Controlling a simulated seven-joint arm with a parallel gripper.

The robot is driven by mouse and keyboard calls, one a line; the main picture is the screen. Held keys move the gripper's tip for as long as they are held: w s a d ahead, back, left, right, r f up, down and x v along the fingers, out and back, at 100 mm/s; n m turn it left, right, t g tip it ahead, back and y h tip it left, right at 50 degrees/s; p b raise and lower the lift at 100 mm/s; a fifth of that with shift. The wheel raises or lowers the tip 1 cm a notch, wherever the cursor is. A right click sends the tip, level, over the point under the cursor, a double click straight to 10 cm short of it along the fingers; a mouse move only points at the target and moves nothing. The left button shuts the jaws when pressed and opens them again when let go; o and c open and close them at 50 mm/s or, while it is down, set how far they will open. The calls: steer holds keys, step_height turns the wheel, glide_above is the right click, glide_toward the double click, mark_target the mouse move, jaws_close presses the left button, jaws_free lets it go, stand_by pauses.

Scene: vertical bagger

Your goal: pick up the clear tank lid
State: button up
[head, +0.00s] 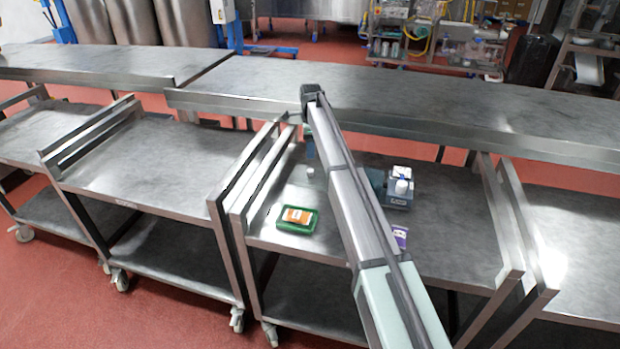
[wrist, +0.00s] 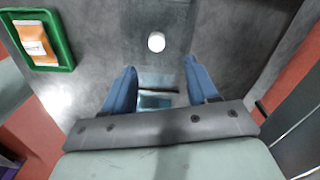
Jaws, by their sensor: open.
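In the wrist view a faint see-through rectangular panel (wrist: 173,22) runs from the top edge down toward my gripper (wrist: 160,68); it looks like the clear lid, though its outline is hard to make out. A small pale blue-teal patch (wrist: 155,101) shows between the finger bases; I cannot tell what it belongs to. My gripper's two blue fingers are apart, with nothing visibly clamped between them. In the head view a blue finger (head: 310,148) shows above the cart top, beside my arm. The lid cannot be made out there, and my arm hides part of the cart.
A white round piece (wrist: 156,42) lies ahead of the fingertips; it appears as a small cylinder (head: 310,172) on the cart. A green tray (head: 284,224) holds an orange-white packet. A blue-grey device (head: 399,203) and purple packet (head: 400,238) are right of my arm. Raised rails edge the cart.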

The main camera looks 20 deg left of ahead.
glide_above(309, 170)
steer(key=f, duration=0.4)
steer(key=shift+w+d, duration=0.15)
steer(key=shift+w, duration=0.2)
steer(key=shift+s+f, duration=0.15)
steer(key=shift+f, duration=1.15)
steer(key=shift+s+f, duration=0.15)
steer(key=shift+f, duration=1.15)
jaws_close()
